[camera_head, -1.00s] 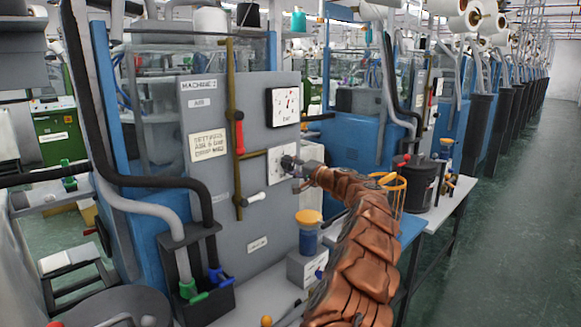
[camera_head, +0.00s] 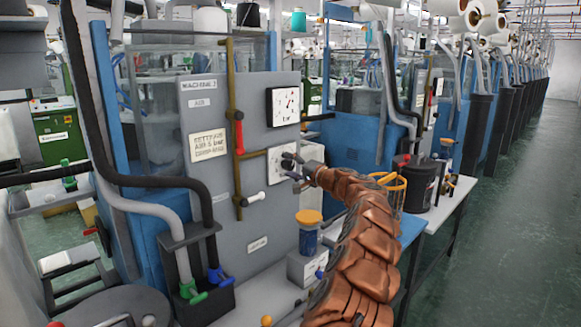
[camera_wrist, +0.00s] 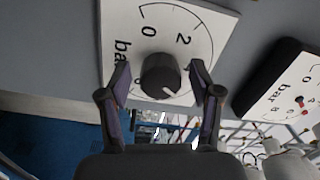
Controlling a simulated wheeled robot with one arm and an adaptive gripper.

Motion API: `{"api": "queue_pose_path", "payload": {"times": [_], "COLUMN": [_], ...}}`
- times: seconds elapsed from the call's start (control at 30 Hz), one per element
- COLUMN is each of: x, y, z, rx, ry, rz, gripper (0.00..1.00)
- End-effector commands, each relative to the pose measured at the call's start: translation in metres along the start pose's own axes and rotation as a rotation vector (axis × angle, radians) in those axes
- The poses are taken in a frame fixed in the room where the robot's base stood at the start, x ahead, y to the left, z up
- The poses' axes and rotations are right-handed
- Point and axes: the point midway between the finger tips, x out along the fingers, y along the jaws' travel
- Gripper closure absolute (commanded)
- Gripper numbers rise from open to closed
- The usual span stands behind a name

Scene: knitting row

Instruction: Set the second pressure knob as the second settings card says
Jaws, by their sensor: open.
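A round black knob (camera_wrist: 160,75) with a white pointer mark sits on a white dial plate (camera_wrist: 205,25) numbered 0, 2 and further, marked bar. Some dial figures are hidden. My gripper (camera_wrist: 160,84) is open, one finger on each side of the knob, with visible gaps. In the head view, the gripper (camera_head: 301,180) is in front of the knob (camera_head: 287,160) on the grey panel (camera_head: 265,215). The panel is labelled MACHINE, with a digit that looks like 2. A settings card (camera_head: 209,146) is left of the knob; its lines seem to read AIR 5 bar, partly blurred.
A pressure gauge (camera_head: 283,106) is above the knob; it also shows in the wrist view (camera_wrist: 290,100) with a red needle. A brass pipe (camera_head: 234,130) with red and white handles runs left of the knob. An orange-topped jar (camera_head: 308,232) stands below my arm.

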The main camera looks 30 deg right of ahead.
Motion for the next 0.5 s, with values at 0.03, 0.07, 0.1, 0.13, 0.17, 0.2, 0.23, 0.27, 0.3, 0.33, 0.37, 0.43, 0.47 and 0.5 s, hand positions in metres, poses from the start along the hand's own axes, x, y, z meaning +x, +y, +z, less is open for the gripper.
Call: {"api": "queue_pose_path", "payload": {"times": [0.03,0.07,0.1,0.13,0.17,0.2,0.23,0.27,0.3,0.33,0.37,0.43,0.47,0.5], "x": [-0.002,-0.003,-0.005,-0.007,-0.009,-0.013,-0.016,-0.019,-0.023,-0.026,-0.03,-0.038,-0.041,-0.045], "y": [0.0,-0.001,-0.001,-0.001,-0.001,-0.001,-0.001,-0.001,-0.001,-0.001,-0.002,-0.003,-0.002,-0.001], "z": [0.0,-0.001,-0.001,-0.001,-0.001,-0.001,-0.001,-0.001,-0.001,-0.001,-0.001,-0.001,-0.001,-0.001], "rx": [0.001,0.001,0.002,0.002,0.002,0.001,0.001,0.002,0.002,0.002,0.002,0.0,0.001,0.002], "ry": [0.001,0.001,0.001,0.001,0.002,0.001,0.001,0.002,0.002,0.002,0.002,0.002,0.002,0.002], "rz": [-0.001,-0.001,-0.002,-0.002,-0.002,-0.001,-0.001,-0.001,-0.001,-0.002,-0.004,-0.004,-0.003,-0.002], "gripper": [0.36,0.36,0.36,0.36,0.36,0.36,0.36,0.36,0.36,0.36,0.36,0.36,0.36,0.36]}}
